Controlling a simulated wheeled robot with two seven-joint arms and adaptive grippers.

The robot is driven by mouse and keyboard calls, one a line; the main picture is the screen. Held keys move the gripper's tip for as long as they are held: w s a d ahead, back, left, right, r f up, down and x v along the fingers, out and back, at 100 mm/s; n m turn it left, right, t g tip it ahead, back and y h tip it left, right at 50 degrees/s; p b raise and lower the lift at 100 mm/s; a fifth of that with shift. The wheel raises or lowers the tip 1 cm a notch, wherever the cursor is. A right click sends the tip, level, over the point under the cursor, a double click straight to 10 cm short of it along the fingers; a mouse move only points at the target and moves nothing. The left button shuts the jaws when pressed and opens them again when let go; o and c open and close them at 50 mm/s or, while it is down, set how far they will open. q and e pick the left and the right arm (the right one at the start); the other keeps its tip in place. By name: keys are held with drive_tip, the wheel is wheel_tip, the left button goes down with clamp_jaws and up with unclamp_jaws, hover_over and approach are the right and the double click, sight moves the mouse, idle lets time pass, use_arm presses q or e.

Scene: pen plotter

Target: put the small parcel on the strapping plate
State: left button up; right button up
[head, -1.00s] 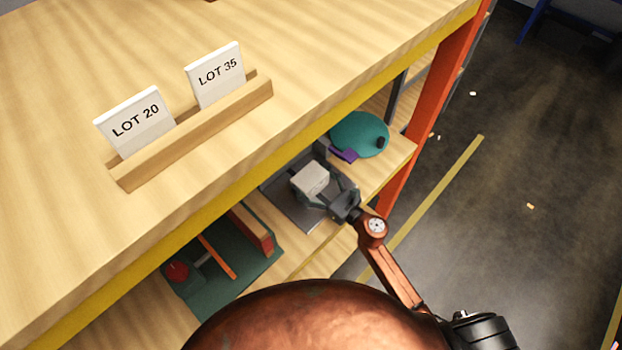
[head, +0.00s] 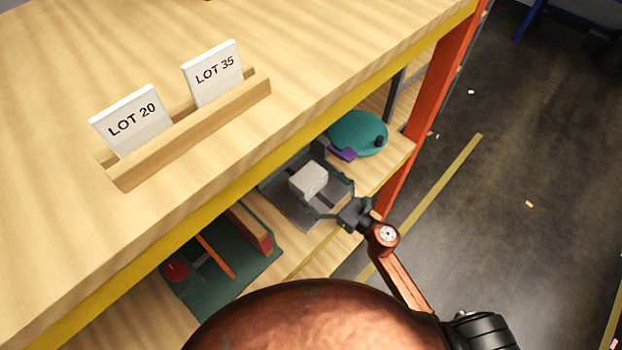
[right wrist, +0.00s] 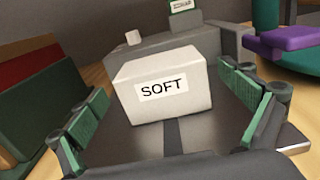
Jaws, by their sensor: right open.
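The small parcel (head: 308,180) is a white box. My left gripper is not in view.
A wooden upper shelf (head: 60,60) with a card holder overhangs the lower shelf. A teal round object (head: 358,132) and a purple piece (head: 342,154) lie beyond the plate. A green base (head: 205,295) with red and orange parts is at left. An orange post (head: 434,115) stands at right.

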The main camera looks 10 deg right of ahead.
drive_tip(key=v, duration=0.7)
drive_tip(key=shift+s+d+b, duration=0.2)
drive_tip(key=shift+s+b, duration=0.1)
